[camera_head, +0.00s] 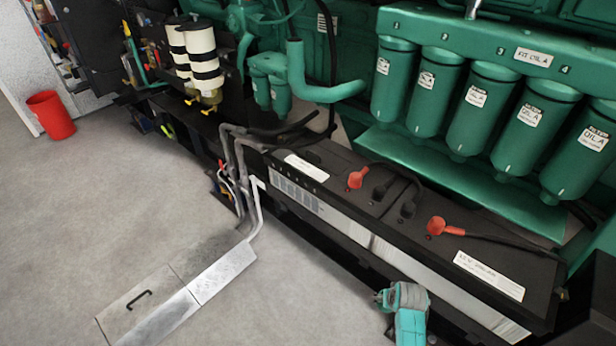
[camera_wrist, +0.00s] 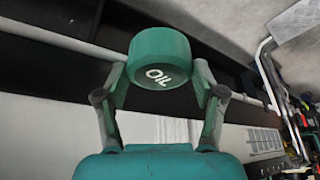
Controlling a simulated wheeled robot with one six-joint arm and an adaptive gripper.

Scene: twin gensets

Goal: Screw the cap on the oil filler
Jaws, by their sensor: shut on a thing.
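The green cap (camera_wrist: 160,55), marked "OIL" in white, shows in the wrist view. My gripper (camera_wrist: 162,84) is shut on it, one finger on each side, with the lettering facing the camera. In the head view my gripper (camera_head: 386,297) shows at the bottom, in front of the black battery box. The cap is too small to make out clearly there. I cannot pick out the oil filler opening in either view.
Two batteries with red terminal covers (camera_head: 355,178) sit in the long black box (camera_head: 400,262). Several green oil filters (camera_head: 470,105) hang behind it. Grey pipes (camera_head: 250,190) run down to metal floor plates (camera_head: 185,295). A red bin (camera_head: 50,115) stands at left; the floor there is clear.

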